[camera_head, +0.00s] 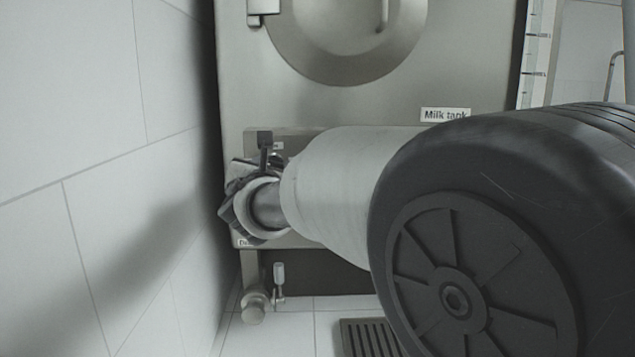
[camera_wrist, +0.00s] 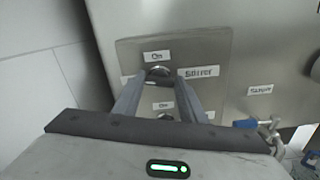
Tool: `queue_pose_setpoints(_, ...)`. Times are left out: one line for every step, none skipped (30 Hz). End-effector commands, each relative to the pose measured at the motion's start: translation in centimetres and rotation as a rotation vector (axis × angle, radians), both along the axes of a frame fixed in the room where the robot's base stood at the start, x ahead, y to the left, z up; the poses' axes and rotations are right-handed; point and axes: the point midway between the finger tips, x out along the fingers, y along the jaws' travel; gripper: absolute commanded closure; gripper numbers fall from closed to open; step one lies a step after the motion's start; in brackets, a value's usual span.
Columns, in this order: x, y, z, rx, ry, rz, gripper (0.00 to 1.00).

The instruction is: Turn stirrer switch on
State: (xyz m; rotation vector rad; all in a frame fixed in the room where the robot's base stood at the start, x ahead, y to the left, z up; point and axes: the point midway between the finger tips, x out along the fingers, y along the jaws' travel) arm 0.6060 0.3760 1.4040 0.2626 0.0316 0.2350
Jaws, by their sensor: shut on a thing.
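My gripper (camera_wrist: 158,82) is shut on this knob, one finger on each side. The fingertips hide part of the knob, so I cannot tell which way it is turned. In the head view my arm and wrist cover most of the panel and the switch.
A second switch (camera_wrist: 165,115) with its own "On" label sits just below, between my fingers. A blue-handled valve (camera_wrist: 245,124) is at lower right. The tiled wall (camera_head: 95,150) stands close on the left.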

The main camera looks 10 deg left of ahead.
Motion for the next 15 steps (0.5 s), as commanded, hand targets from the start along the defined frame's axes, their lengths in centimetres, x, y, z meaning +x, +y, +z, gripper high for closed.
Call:
queue_pose_setpoints(0.04,-0.14,-0.82,0.049,0.007,-0.001,0.85)
queue_pose_setpoints(0.05,-0.15,-0.86,0.077,0.015,-0.001,0.85)
queue_pose_setpoints(0.06,-0.17,-0.86,0.113,0.022,-0.001,0.85)
queue_pose_setpoints(0.04,-0.14,-0.87,0.141,0.030,-0.001,0.85)
queue_pose_setpoints(0.06,-0.19,-0.88,0.168,0.037,-0.001,0.85)
queue_pose_setpoints(0.07,-0.22,-0.83,0.205,0.044,-0.001,0.85)
queue_pose_setpoints(0.04,-0.18,-0.86,0.233,0.052,0.000,0.85)
queue_pose_setpoints(0.05,-0.20,-0.84,0.262,0.059,0.000,0.85)
queue_pose_setpoints(0.07,-0.25,-0.80,0.299,0.067,-0.001,0.85)
queue_pose_setpoints(0.05,-0.24,-0.83,0.327,0.075,-0.001,0.85)
queue_pose_setpoints(0.04,-0.22,-0.81,0.354,0.081,0.000,0.85)
queue_pose_setpoints(0.07,-0.27,-0.82,0.390,0.090,-0.001,0.85)
queue_pose_setpoints(0.08,-0.27,-0.83,0.418,0.098,-0.001,0.85)
queue_pose_setpoints(0.07,-0.23,-0.82,0.446,0.104,0.000,0.85)
queue_pose_setpoints(0.07,-0.24,-0.85,0.482,0.114,0.000,0.85)
